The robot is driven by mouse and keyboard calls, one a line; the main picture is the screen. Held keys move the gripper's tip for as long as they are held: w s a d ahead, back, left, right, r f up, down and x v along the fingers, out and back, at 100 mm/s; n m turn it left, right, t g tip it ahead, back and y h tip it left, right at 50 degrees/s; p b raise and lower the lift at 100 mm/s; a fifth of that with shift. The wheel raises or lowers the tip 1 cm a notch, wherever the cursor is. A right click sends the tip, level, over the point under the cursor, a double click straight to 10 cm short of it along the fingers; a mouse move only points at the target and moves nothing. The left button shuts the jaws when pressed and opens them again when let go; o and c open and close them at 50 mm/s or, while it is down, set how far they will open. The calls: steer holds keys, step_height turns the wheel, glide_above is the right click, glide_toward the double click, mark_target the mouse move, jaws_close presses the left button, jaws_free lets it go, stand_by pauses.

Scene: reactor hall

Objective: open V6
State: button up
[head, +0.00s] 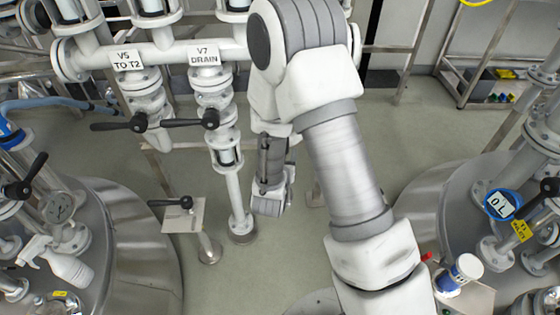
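No V6 label shows; my arm covers the pipework right of V7, and I cannot tell whether V6 is behind it. The V5 TO T2 sign (127,60) and the V7 DRAIN sign (204,54) hang on a white horizontal pipe. Below them are the V5 valve (146,97) and the V7 valve (213,96), each with a black lever turned sideways to the left. My gripper (268,207) hangs low in the middle, right of the V7 drain pipe and apart from it. Its fingers are too unclear to tell open from shut.
A metal tank (125,240) stands at left with a white spray bottle (62,262). Another tank (425,215) stands at right with a blue-rimmed 0 L display (500,204). A small stand with a black lever (172,203) is left of my gripper. Green floor (410,135) is clear behind.

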steer(key=v, duration=0.7)
steer(key=shift+s+p, duration=0.2)
steer(key=shift+p, duration=0.15)
